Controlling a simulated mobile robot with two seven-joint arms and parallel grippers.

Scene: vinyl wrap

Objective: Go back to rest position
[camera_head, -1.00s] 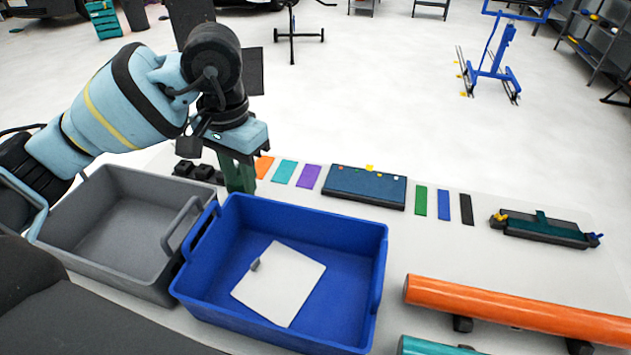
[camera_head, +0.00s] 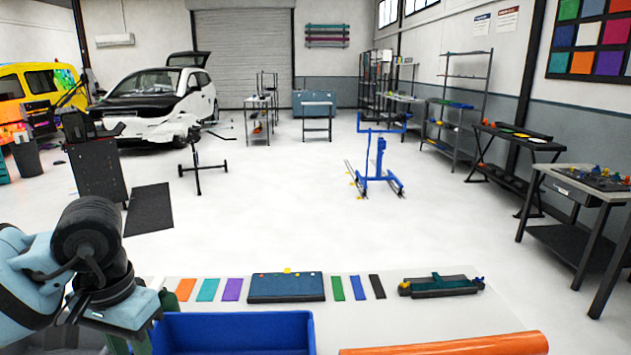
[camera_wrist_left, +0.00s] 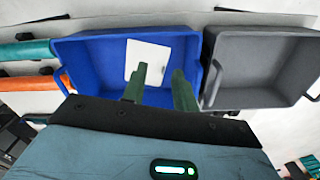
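My left gripper (camera_wrist_left: 158,82) shows two dark green fingers standing apart with nothing between them in the left wrist view. It is above the blue bin (camera_wrist_left: 85,58). In the head view the left arm (camera_head: 80,265) comes in at the lower left, with the gripper (camera_head: 130,342) partly cut off by the bottom edge, beside the blue bin (camera_head: 240,322). A white sheet (camera_wrist_left: 150,58) lies inside the blue bin. My right gripper is in neither view.
A grey bin (camera_wrist_left: 262,65) stands beside the blue bin. An orange roll (camera_head: 460,346) and a teal roll (camera_wrist_left: 25,50) lie nearby. Colour swatches, a dark blue case (camera_head: 286,288) and a teal tool (camera_head: 440,286) line the table's far edge.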

